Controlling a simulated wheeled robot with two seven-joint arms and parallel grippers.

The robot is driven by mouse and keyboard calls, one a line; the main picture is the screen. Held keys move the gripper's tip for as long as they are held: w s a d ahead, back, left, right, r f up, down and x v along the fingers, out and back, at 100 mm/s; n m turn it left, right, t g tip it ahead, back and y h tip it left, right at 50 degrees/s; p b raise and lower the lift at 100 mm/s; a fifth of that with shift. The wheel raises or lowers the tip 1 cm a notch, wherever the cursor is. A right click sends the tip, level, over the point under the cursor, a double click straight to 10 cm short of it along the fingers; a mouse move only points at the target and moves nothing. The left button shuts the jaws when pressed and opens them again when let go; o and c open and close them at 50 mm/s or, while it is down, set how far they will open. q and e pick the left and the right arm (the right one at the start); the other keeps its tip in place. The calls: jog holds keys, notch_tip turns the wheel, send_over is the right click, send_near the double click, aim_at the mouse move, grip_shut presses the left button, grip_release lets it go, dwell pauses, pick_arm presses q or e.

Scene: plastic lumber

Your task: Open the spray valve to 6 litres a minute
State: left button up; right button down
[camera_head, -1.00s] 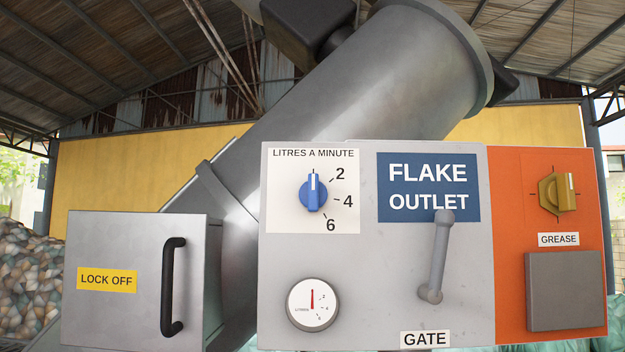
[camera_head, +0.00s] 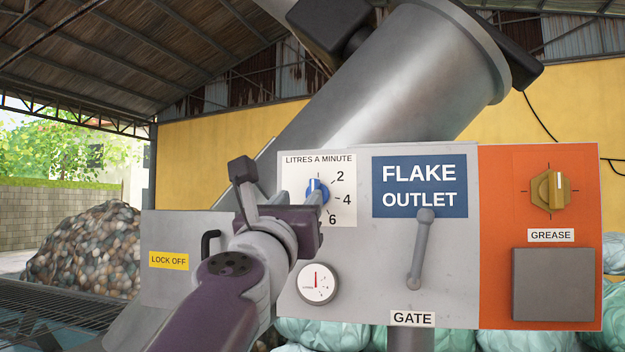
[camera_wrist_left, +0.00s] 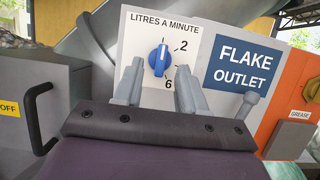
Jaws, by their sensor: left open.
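The blue spray valve knob (camera_head: 317,190) sits on a white dial plate (camera_head: 343,212) marked LITRES A MINUTE with 2, 4 and 6. Its white pointer line points straight up, above the 2. In the left wrist view the knob (camera_wrist_left: 159,59) shows whole, beyond and between my fingertips. My left gripper (camera_head: 302,196) is open and empty in front of the knob, and in the head view it partly covers it. I cannot tell whether a finger touches it. A round gauge (camera_head: 318,284) below has its red needle pointing up. My right gripper is not in view.
A grey GATE lever (camera_head: 421,250) stands right of the dial under the FLAKE OUTLET sign (camera_head: 419,187). An orange panel (camera_head: 491,238) holds a yellow GREASE knob (camera_head: 549,190). The LOCK OFF box (camera_head: 170,233) with its black handle (camera_wrist_left: 37,118) juts out at the left.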

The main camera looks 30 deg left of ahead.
aim_at(313, 185)
pick_arm(q)
jog(key=w+r, duration=0.1)
jog(key=w, duration=0.1)
jog(key=w+r+p, duration=0.1)
jog(key=shift+w+d+r, duration=0.1)
jog(key=shift+w+r, duration=0.05)
jog(key=shift+w, duration=0.2)
jog(key=shift+w+a+r+p, duration=0.15)
jog(key=shift+w+a+p, duration=0.15)
jog(key=shift+w, duration=0.35)
jog(key=shift+w+a+r+p, duration=0.1)
jog(key=shift+w+a+p, duration=0.1)
jog(key=shift+w+a, duration=0.3)
jog(key=shift+w, duration=0.35)
jog(key=shift+s+d+r, duration=0.1)
jog(key=shift+d, duration=0.1)
jog(key=shift+a, duration=0.1)
jog(key=c, duration=0.7)
jog(key=shift+m, duration=0.3)
